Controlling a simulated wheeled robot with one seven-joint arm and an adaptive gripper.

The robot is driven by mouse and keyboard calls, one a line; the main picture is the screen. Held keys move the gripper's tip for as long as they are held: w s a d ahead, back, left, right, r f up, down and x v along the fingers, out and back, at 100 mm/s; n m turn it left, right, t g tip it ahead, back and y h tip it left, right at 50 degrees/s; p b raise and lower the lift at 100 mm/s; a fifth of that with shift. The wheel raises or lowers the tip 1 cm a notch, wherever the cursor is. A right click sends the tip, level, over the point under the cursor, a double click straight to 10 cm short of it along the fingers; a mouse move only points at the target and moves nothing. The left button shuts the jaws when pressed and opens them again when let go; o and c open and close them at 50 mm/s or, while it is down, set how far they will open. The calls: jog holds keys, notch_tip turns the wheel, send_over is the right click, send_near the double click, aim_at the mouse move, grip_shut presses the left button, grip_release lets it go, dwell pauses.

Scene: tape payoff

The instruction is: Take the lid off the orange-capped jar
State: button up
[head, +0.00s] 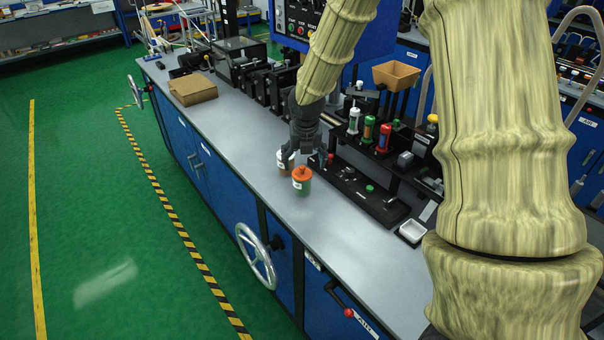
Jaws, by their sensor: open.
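The orange-capped jar (302,182) stands upright on the grey bench top, with its orange lid (301,174) on it. A second, pale jar (284,160) stands just behind it to the left, partly hidden by my gripper. My gripper (305,162) points down from the arm just behind the orange lid. Its fingers are open and spread, with nothing seen between them. Whether a finger touches either jar cannot be told from this view.
A black rig (365,190) with a green button lies right of the jars. Small bottles with coloured caps (369,130) stand on a rack behind. A small white tray (412,231) sits at the right. A cardboard box (193,89) lies far left. The bench front (330,255) is clear.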

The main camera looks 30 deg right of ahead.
aim_at(302, 167)
jog(key=shift+w+p+x, duration=0.15)
jog(key=shift+p+x, duration=0.15)
jog(key=shift+x, duration=0.45)
jog(key=shift+w+p+x, duration=0.2)
jog(key=shift+p+x, duration=0.05)
jog(key=shift+x, duration=1.4)
jog(key=shift+a, duration=0.15)
jog(key=shift+c, duration=0.3)
jog(key=c, duration=0.8)
